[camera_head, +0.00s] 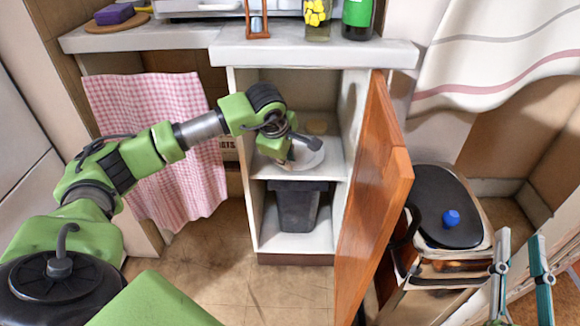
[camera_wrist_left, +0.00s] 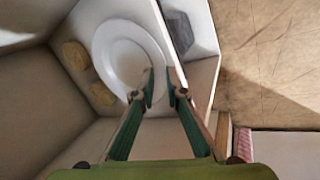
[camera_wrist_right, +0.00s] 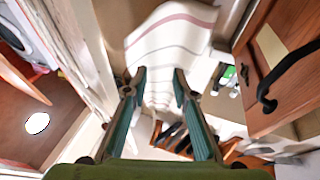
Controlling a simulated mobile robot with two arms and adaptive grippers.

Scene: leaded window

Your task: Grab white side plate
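The white side plate (camera_head: 299,160) lies on the upper shelf of the open cabinet, partly hidden by my left arm. In the left wrist view the plate (camera_wrist_left: 118,52) shows almost whole. My left gripper (camera_wrist_left: 161,76) reaches into the cabinet; its two fingers are apart at the plate's near rim. One fingertip overlaps the plate in the picture, the other is just beyond its edge. Contact cannot be told. My right gripper (camera_head: 522,262) is open and empty at the far right of the head view, away from the plate; it also shows in its wrist view (camera_wrist_right: 158,75).
The orange-brown cabinet door (camera_head: 375,200) stands open at right. A dark bin (camera_head: 298,205) is on the lower shelf. Tan lumpy items (camera_wrist_left: 76,55) lie beside the plate. A pink checked cloth (camera_head: 160,140) hangs left. A black-lidded bin (camera_head: 443,205) stands right of the door.

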